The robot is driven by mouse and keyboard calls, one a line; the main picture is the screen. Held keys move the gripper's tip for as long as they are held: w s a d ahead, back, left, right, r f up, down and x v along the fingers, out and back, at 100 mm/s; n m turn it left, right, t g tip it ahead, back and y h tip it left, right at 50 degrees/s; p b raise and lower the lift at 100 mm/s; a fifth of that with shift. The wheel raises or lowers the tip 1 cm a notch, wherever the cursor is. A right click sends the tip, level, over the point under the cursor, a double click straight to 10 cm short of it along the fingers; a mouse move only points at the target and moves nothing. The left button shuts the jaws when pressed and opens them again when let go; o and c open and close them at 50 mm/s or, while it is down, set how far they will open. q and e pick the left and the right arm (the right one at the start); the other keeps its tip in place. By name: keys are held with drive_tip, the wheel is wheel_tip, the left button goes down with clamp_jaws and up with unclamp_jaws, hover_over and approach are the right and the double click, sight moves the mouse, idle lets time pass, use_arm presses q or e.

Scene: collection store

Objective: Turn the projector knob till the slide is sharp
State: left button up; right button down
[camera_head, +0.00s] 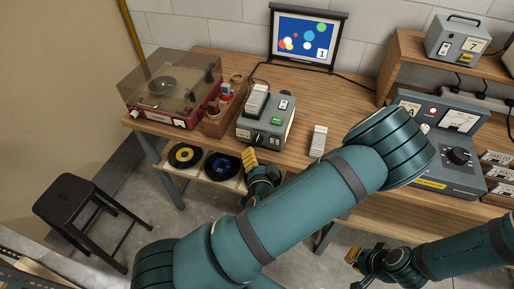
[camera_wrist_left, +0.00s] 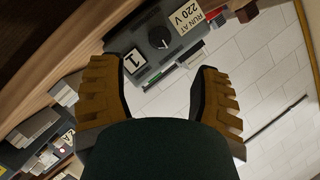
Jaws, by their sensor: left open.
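The grey projector (camera_head: 266,122) stands near the front edge of the wooden table, with a slide magazine on top. In the left wrist view, a grey front with a dark round knob (camera_wrist_left: 158,37), a "1" plate and a "RUN AT 220 V" label appears beyond my fingers. The screen (camera_head: 305,42) shows coloured circles on blue and a "1"; its exact sharpness is hard to tell at this size. My left gripper (camera_head: 254,164) is open and empty just in front of the projector, apart from the knob (camera_wrist_left: 165,68). My right gripper (camera_head: 360,259) is low at the right, away from the projector.
A record player (camera_head: 170,88) with a clear lid and a wooden box (camera_head: 222,112) stand left of the projector. A white slide stack (camera_head: 318,141) is to its right. A grey control unit (camera_head: 445,145) stands further right, partly behind my left arm. A black stool (camera_head: 75,205) is at the left.

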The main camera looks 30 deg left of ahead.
sight(257, 143)
use_arm(q)
drive_tip(key=b+x, duration=0.2)
drive_tip(key=x, duration=0.7)
drive_tip(key=shift+w+a+f, duration=0.15)
drive_tip(key=shift+w+a, duration=0.1)
drive_tip(key=shift+w, duration=0.05)
clamp_jaws()
